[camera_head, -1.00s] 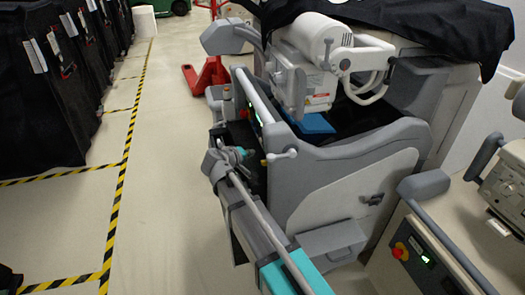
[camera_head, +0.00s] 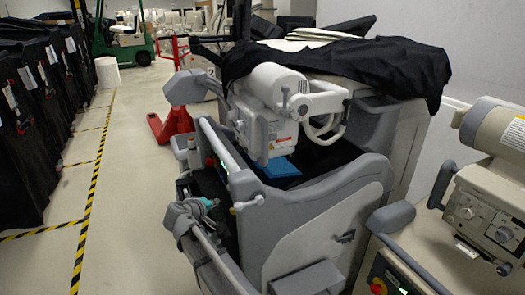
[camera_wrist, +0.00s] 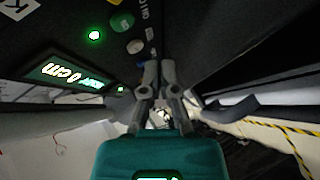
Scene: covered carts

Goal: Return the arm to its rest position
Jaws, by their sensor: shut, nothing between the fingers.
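In the wrist view my gripper (camera_wrist: 160,76) shows its two grey fingers close together above its teal body, shut with nothing between them. A dark panel with a lit green display (camera_wrist: 68,73) and round buttons fills the upper left, close to the fingers. In the head view my arm (camera_head: 212,252) runs up from the bottom edge along the left side of a large grey machine (camera_head: 315,225). Its far end, with a small teal part, is beside the machine's dark side. The fingers are too small to make out there.
A black cloth (camera_head: 385,68) covers the machine's top. A second beige machine (camera_head: 490,205) stands close at the right. A red pallet jack (camera_head: 174,118) is behind. Black covered carts (camera_head: 25,120) line the left. The floor aisle by the striped tape (camera_head: 92,190) is clear.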

